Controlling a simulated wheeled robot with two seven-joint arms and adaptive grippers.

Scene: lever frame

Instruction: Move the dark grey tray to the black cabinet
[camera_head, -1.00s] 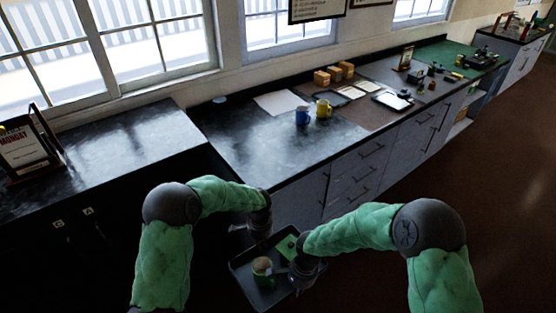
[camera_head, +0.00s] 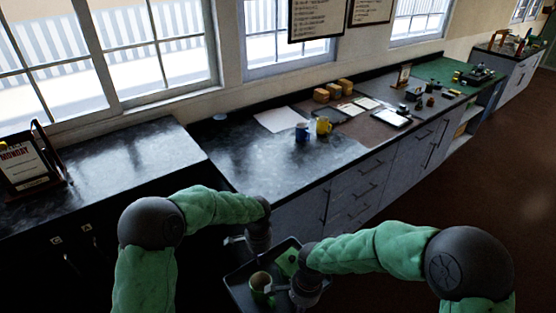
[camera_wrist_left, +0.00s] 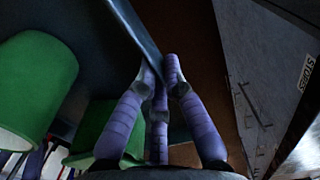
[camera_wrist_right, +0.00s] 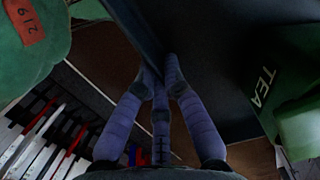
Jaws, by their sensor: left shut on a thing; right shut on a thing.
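The dark grey tray (camera_head: 238,288) is held level in front of me, low in the head view. A cup (camera_head: 262,288) and a green packet (camera_head: 287,262) are on it. My left gripper (camera_head: 236,240) is shut on the tray's left-hand rim; the rim runs between its fingers in the left wrist view (camera_wrist_left: 137,32). My right gripper (camera_head: 282,288) is shut on the opposite side; that wall shows in the right wrist view (camera_wrist_right: 148,40). The black cabinet (camera_head: 100,170) stands at the left, with a glossy top and dark doors. My arms hide part of the tray.
A framed sign (camera_head: 28,160) stands at the left of the cabinet top; the rest of that top is clear. Open floor (camera_head: 480,200) lies at the right.

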